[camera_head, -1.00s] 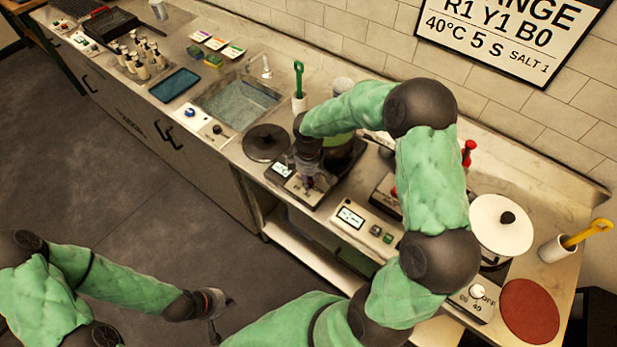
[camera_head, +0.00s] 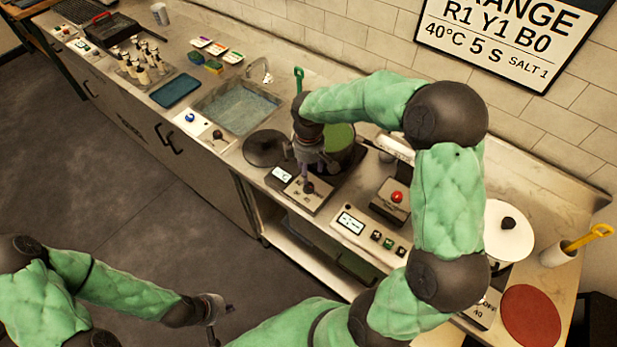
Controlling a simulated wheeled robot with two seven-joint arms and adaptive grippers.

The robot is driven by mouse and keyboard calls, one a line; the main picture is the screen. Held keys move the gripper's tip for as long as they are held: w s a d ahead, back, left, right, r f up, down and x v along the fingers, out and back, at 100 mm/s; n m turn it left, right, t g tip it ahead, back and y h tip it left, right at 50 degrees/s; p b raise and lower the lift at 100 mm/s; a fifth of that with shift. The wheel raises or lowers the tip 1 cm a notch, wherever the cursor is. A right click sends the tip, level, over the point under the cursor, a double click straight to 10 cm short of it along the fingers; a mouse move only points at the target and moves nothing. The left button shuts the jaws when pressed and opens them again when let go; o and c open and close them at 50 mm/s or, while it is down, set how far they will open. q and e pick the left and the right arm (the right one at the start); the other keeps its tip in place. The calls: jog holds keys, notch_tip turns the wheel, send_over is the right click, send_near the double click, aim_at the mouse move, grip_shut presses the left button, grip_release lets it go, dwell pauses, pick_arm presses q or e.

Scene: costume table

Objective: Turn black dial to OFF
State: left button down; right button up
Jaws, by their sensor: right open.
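The black dial (camera_head: 308,187) sits on the light front panel (camera_head: 299,199) of a cooking unit with a small display, below the pot of green liquid (camera_head: 340,137). The dial's markings are too small to read. My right gripper (camera_head: 309,172) points down just above and behind the dial, its fingers open. The dial shows below the fingertips; I cannot tell if they touch it. My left gripper (camera_head: 222,322) hangs over the floor at the lower left, its fingers apart and empty, away from the counter.
A black round lid (camera_head: 266,148) lies left of the pot. A box with a red button (camera_head: 396,197) and a display panel (camera_head: 350,222) stand to the right. The sink (camera_head: 236,106) is behind left. My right arm hides part of the right-hand counter.

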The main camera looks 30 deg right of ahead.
jog(key=shift+r, duration=2.05)
pick_arm(q)
jog(key=shift+s, duration=0.1)
pick_arm(e)
jog(key=shift+f, duration=0.1)
